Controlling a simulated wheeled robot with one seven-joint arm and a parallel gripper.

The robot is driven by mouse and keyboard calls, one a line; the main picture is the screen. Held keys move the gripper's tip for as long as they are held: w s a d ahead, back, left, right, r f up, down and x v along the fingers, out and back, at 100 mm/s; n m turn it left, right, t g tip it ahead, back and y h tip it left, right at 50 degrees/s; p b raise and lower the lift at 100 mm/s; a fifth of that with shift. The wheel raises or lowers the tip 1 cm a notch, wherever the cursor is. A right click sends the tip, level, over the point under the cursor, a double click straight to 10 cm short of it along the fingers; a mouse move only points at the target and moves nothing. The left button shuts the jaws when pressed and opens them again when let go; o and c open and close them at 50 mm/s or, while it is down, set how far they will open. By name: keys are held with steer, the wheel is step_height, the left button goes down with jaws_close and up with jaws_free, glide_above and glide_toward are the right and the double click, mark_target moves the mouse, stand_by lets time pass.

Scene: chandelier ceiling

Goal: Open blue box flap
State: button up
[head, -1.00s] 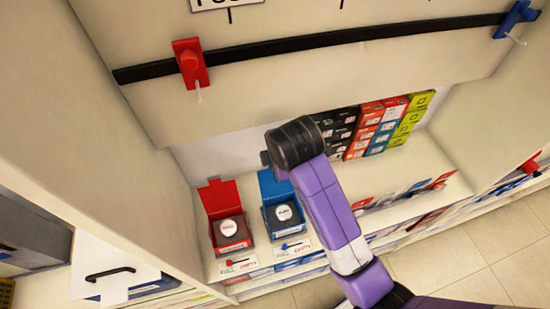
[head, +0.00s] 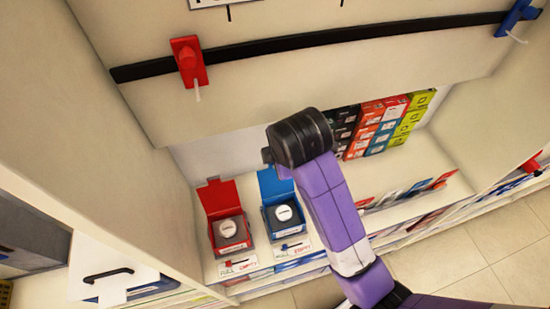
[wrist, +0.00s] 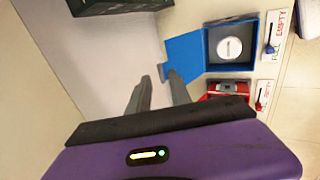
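The blue box (head: 298,231) stands on the shelf right of the red box (head: 216,240), with a white round item inside. Its blue flap (head: 275,183) stands raised at the back, so the box is open on top. In the wrist view the blue box (wrist: 259,62) is at upper right, its flap (wrist: 187,57) swung out to the left. My gripper (wrist: 160,84) is open and empty. Its right fingertip is near the flap's lower left edge; I cannot tell whether they touch. In the head view my arm hides the fingers.
The red box also stands open; it shows partly behind my gripper in the wrist view (wrist: 240,87). FULL/EMPTY slider labels (head: 238,266) lie in front. Stacked coloured cartons (head: 385,125) stand at the back right. A panel with a black rail (head: 330,40) overhangs the shelf.

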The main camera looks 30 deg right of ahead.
steer(key=shift+v, duration=2.2)
steer(key=s+a+f+m+t+y+b, duration=0.15)
steer(key=s+f+m+t+b, duration=0.35)
steer(key=s+f, duration=0.7)
steer(key=s+r+m+t+b, duration=0.1)
steer(key=s+r+m+t, duration=0.1)
steer(key=s+m, duration=0.3)
steer(key=s+r+m+t+b, duration=0.1)
steer(key=s+r+m, duration=0.3)
steer(key=s, duration=0.7)
steer(key=shift+s+a+r+m+t, duration=0.25)
steer(key=shift+s+a+m+t, duration=0.15)
steer(key=shift+t, duration=0.3)
